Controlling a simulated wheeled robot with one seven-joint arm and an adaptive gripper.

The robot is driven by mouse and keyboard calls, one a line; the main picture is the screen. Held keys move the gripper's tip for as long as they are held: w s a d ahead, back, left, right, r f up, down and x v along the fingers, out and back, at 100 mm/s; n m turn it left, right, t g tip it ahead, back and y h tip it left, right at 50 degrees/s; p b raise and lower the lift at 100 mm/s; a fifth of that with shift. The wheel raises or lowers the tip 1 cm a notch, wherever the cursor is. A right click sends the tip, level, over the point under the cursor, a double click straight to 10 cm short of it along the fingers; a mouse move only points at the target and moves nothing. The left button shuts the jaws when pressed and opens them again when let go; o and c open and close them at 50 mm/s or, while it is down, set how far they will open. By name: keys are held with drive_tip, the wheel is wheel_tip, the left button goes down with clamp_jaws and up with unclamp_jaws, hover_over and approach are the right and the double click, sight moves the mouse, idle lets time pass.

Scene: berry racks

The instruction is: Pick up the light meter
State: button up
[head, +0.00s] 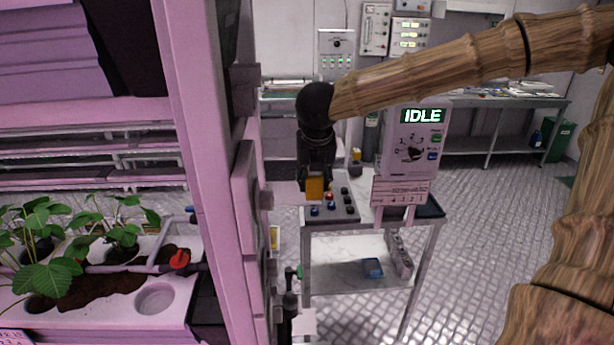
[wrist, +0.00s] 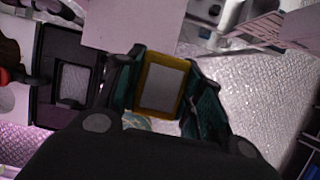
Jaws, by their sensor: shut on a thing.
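The light meter (head: 315,188) is a small yellow block held at the end of my arm, above the left side of a small table. My gripper (head: 316,176) points down and is shut on it. In the wrist view the light meter (wrist: 162,85) shows a yellow frame around a grey face, and it sits between the two dark green fingers of my gripper (wrist: 165,92). Its underside is hidden. In the head view I cannot tell whether it is clear of the table top.
A grey tray with several buttons (head: 342,208) lies just beside the light meter. A box reading IDLE (head: 412,135) stands at the table's right. The pink rack post (head: 205,150) and planter (head: 110,300) are close on the left. Tiled floor (head: 480,230) is free on the right.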

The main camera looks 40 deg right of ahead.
drive_tip(key=s+p, duration=0.1)
drive_tip(key=s, duration=0.6)
drive_tip(key=shift+s+a+r+p, duration=0.15)
drive_tip(key=shift+a+r+p, duration=0.05)
drive_tip(key=shift+r+p, duration=0.1)
